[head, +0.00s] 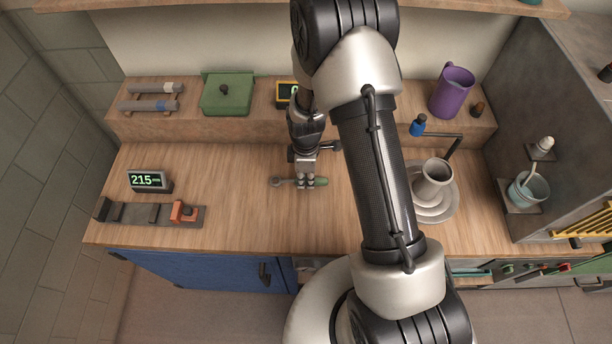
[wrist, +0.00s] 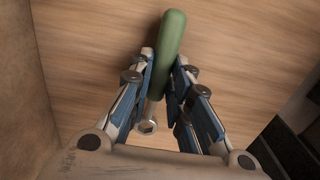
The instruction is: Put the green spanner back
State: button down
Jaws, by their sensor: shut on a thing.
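The green spanner (head: 319,182) has a green handle and a grey metal end. In the head view it lies across the line of my gripper (head: 305,182), at the middle of the wooden bench. In the wrist view the green handle (wrist: 172,55) sticks out beyond the fingertips and the metal ring end (wrist: 148,126) shows between the fingers. My gripper (wrist: 164,62) is shut on the spanner. Whether the spanner touches the bench top or is just above it, I cannot tell.
A display reading 215 (head: 150,180) and a dark rail with an orange block (head: 184,211) stand at left. A grey vessel on a round wheel (head: 447,206) stands at right. An open drawer with tools (head: 530,268) is at lower right.

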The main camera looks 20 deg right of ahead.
jog(key=shift+f+b, duration=0.5)
jog(key=shift+f, duration=0.1)
jog(key=c, duration=1.4)
grip_release()
jog(key=shift+o, duration=0.4)
jog(key=o, duration=0.4)
jog(key=shift+r, duration=0.1)
jog(key=shift+r+p, duration=0.65)
jog(key=shift+r, duration=2.25)
